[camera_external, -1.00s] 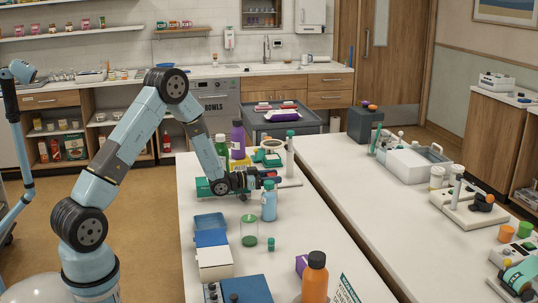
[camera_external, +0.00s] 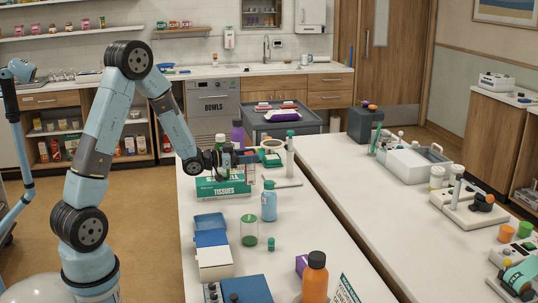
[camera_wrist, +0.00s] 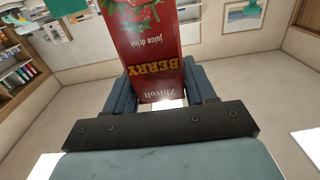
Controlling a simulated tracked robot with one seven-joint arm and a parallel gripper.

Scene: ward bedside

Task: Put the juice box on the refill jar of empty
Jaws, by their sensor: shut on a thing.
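The juice box (camera_wrist: 155,50), red with yellow "BERRY" lettering, fills the upper middle of the wrist view. Its lettering appears upside down. My gripper (camera_wrist: 162,88) is shut on it, with a dark finger on each side. In the external view my gripper (camera_external: 240,158) is above the far part of the near table, over the tissue box; the juice box is hard to make out there. A clear jar with green on it (camera_external: 249,228) stands nearer on the table, apart from the gripper. No label reading "empty" is legible.
The green tissue box (camera_external: 222,187) lies below my gripper. A blue bottle (camera_external: 269,204), small green cap (camera_external: 271,244), blue tray (camera_external: 209,221) and orange bottle (camera_external: 315,278) stand on the near table (camera_external: 340,245). A purple bottle (camera_external: 238,133) stands behind.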

